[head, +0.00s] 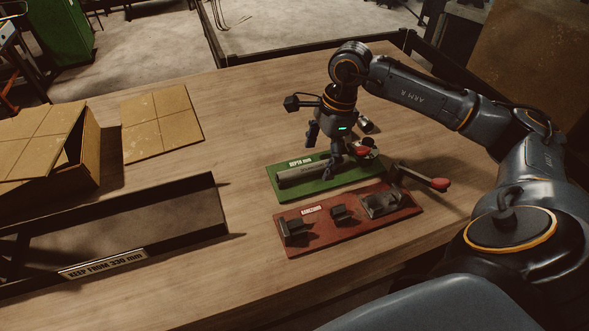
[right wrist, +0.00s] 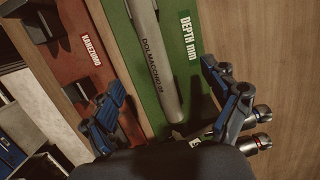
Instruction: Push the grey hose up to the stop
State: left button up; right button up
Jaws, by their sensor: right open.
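The grey hose (head: 300,174) lies along the green board (head: 342,189) marked "DEPTH mm". My right gripper (head: 320,158) is above the board, over the right part of the hose, pointing down. In the right wrist view the hose (right wrist: 157,65) runs between the two spread blue fingers, with a gap on both sides. The gripper is open and empty. One end of the hose shows near the palm in that view. I cannot make out the stop; the gripper covers part of the board in the head view. My left gripper is not in view.
Silver fittings (head: 365,124) stand behind the green board. A dark tray (head: 190,222) labelled "KEEP FROM 330 mm" and a cardboard box (head: 85,160) are at left.

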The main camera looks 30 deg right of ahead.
jog(key=shift+r+p, duration=1.9)
jog(key=shift+r, duration=1.6)
